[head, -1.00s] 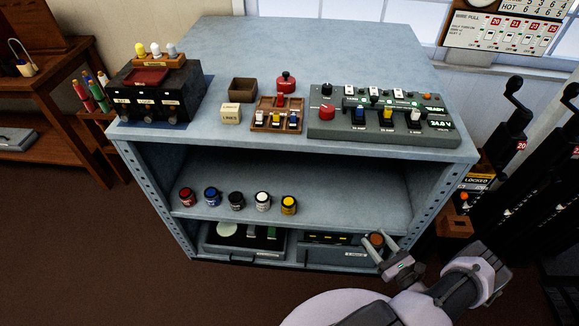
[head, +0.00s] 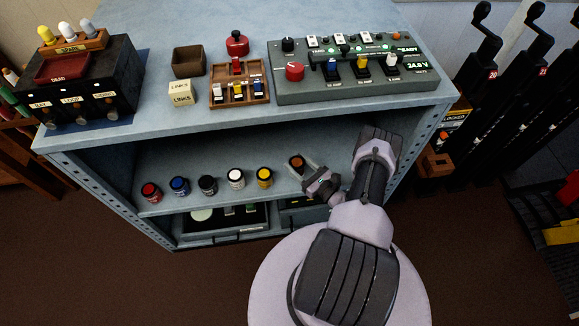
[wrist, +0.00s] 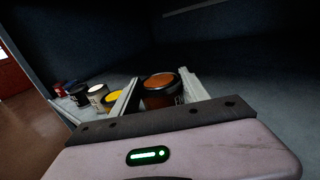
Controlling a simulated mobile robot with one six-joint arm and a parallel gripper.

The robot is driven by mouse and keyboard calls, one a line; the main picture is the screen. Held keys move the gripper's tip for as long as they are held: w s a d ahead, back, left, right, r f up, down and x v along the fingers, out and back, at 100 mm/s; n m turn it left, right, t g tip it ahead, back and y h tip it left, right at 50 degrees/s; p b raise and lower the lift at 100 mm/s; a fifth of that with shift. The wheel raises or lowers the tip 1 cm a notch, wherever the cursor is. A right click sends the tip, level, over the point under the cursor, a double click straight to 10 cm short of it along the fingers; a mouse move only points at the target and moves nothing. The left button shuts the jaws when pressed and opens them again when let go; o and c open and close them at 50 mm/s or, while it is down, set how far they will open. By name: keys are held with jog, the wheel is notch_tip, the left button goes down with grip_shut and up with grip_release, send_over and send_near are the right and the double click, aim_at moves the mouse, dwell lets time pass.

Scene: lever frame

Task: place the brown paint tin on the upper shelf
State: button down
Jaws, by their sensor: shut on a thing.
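The brown paint tin (head: 297,161) is between the fingers of my gripper (head: 303,169), at the right end of the row of tins on the upper shelf (head: 330,160). In the wrist view the tin (wrist: 160,88) stands upright with its orange-brown lid up, and my gripper (wrist: 160,95) is shut on its sides. The tin is over the shelf, near its front edge. I cannot tell whether its base touches the shelf.
Red (head: 151,192), blue (head: 180,186), black (head: 208,185), white (head: 236,179) and yellow (head: 264,177) tins stand in a row to the left. The yellow tin (wrist: 114,97) is closest to my gripper. The shelf behind is clear. The cabinet's right side wall (head: 415,150) is beside my arm.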

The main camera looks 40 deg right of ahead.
jog(key=shift+w+a+f, duration=0.1)
jog(key=shift+w+a, duration=0.4)
jog(key=shift+w, duration=0.4)
notch_tip(320, 180, down, 4)
jog(key=b, duration=0.3)
jog(key=shift+r, duration=0.3)
jog(key=shift+f, duration=0.15)
jog(key=c, duration=0.6)
grip_release()
jog(key=shift+o, duration=0.2)
